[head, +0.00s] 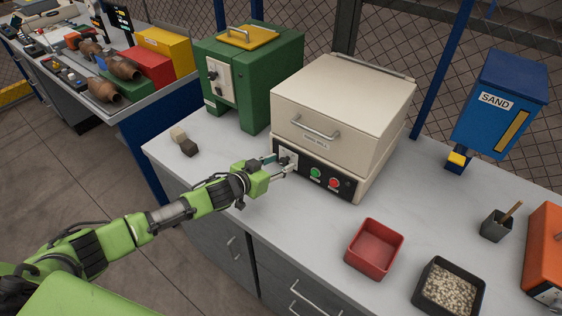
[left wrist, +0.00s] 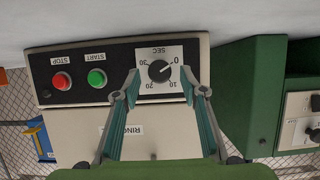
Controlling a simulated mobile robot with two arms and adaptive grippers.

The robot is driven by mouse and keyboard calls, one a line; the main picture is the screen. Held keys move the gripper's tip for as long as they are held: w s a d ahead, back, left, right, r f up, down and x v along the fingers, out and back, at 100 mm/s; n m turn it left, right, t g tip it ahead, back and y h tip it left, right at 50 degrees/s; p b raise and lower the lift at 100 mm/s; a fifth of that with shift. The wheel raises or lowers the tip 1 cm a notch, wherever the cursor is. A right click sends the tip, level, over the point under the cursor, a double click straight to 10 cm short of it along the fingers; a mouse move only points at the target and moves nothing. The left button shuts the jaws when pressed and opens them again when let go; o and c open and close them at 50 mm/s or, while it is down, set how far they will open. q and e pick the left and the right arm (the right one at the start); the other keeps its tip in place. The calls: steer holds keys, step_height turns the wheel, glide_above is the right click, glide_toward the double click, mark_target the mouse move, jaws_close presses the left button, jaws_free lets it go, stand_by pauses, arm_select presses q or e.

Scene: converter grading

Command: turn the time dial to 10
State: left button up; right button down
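The time dial (left wrist: 160,70) is a black round knob on a white plate marked SEC with 0, 10, 20 and 30. The left wrist view shows it upside down, and its pointer mark appears to face 0. The dial sits on the black front panel (head: 322,176) of the cream ring mill (head: 345,100). In the head view my left gripper (head: 280,165) is at the panel's left end and hides most of the dial. In the left wrist view its teal fingers (left wrist: 160,76) are apart, one on each side of the dial, with nothing between them visibly gripped. My right gripper is not in view.
A green START button (left wrist: 96,78) and a red STOP button (left wrist: 61,82) sit beside the dial. A green machine (head: 250,75) stands left of the mill. A red bin (head: 375,248) and a black tray of pellets (head: 450,288) are at the front right of the counter.

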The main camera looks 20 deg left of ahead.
arm_select(q)
steer(key=shift+x, duration=0.75)
steer(key=c, duration=1.1)
steer(key=shift+d, duration=0.1)
